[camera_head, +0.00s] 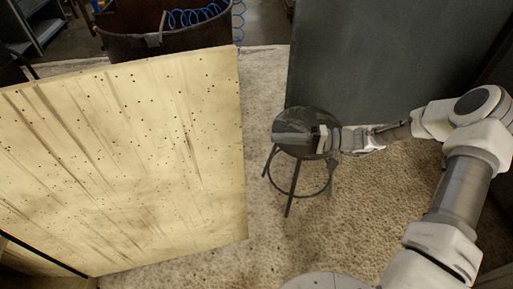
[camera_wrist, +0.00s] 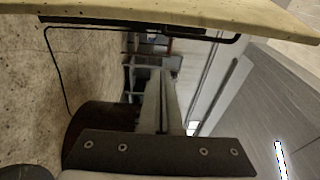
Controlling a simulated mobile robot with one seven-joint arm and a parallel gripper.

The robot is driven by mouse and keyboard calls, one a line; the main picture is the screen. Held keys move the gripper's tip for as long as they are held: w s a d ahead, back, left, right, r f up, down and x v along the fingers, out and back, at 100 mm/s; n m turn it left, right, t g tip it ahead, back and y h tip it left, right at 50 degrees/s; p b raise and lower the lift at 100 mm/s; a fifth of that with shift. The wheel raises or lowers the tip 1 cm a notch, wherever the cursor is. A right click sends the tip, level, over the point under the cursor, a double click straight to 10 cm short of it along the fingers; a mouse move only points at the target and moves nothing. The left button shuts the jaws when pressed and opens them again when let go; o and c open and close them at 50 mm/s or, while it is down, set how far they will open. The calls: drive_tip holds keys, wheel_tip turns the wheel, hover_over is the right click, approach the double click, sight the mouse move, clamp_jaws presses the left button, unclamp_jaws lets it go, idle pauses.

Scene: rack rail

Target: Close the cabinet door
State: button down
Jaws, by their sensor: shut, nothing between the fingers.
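A large dark grey-green flat panel (camera_head: 390,65) stands upright at the upper right in the head view. It looks like part of the cabinet, but I cannot tell which part is the door or how far it stands open. No handle or hinge shows on it. My gripper (camera_head: 280,138) is stretched out to the left in front of this panel, above a round black stool in the picture. It is shut and empty. In the wrist view its fingers (camera_wrist: 160,105) reach up from the dark screwed plate. No contact with the panel shows.
A pale wooden board with small holes (camera_head: 130,150) fills the left; its edge (camera_wrist: 190,14) crosses the top of the wrist view. The black stool (camera_head: 290,117) stands below my gripper. A dark bin with blue hose (camera_head: 165,38) is behind. Bare floor (camera_head: 262,85) lies between board and panel.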

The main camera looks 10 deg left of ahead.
drive_tip(key=s+a+b, duration=0.3)
drive_tip(key=s+a, duration=0.1)
drive_tip(key=a, duration=0.4)
drive_tip(key=shift+s, duration=0.3)
drive_tip(key=shift+s, duration=0.15)
idle(0.3)
